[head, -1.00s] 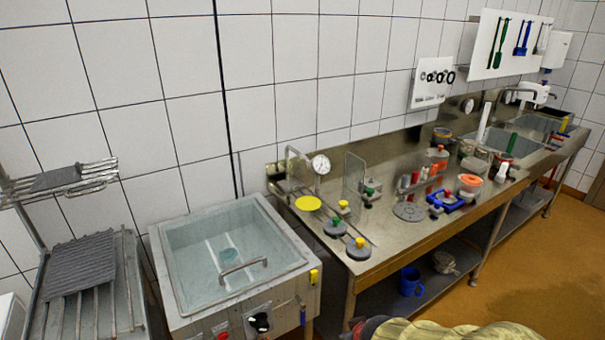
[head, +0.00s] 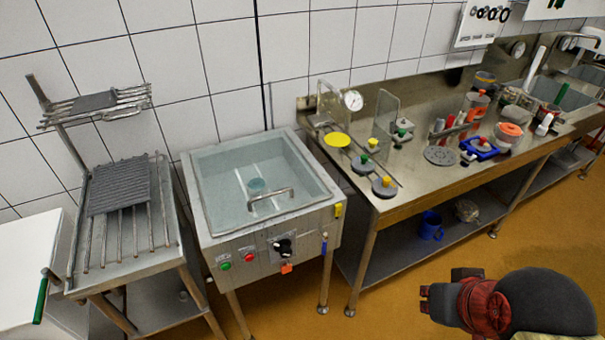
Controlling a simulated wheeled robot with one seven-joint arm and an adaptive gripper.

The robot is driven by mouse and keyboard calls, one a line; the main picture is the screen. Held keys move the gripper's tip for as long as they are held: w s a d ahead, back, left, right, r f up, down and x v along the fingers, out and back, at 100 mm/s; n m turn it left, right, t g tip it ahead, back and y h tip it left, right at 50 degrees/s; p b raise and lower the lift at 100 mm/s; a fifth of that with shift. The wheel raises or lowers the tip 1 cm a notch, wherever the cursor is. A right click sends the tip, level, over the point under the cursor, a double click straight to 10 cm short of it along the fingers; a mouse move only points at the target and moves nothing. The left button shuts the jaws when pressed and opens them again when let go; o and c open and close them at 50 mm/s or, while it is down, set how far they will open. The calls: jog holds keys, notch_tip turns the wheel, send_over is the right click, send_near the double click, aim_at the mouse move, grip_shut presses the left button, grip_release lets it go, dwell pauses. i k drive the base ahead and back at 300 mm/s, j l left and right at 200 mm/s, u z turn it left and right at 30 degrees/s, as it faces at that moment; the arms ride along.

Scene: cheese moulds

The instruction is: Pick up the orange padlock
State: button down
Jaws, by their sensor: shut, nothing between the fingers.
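A small orange piece that looks like the padlock (head: 286,267) hangs on the front panel of the steel vat (head: 218,251), just below a black knob (head: 284,247). It is too small to see its shackle clearly. My gripper (head: 424,299) is at the lower right, in front of the steel bench and well to the right of the padlock. Its fingers point left and are shut and empty. My dark arm link hides part of the floor behind it.
The steel bench (head: 420,197) right of the vat holds weights, jars and a blue frame (head: 480,147). A blue mug (head: 431,226) stands on its lower shelf. A wire rack (head: 170,240) stands left of the vat. Orange floor (head: 385,310) is clear between vat and gripper.

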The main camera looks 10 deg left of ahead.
aim_at(285, 268)
jog(key=j+u, duration=0.3)
jog(key=j, duration=0.3)
jog(key=i+j+u, duration=0.1)
jog(key=j+u, duration=0.2)
jog(key=j, duration=0.25)
jog(key=i+j+u, duration=0.1)
jog(key=j+u, duration=0.2)
jog(key=j, duration=0.3)
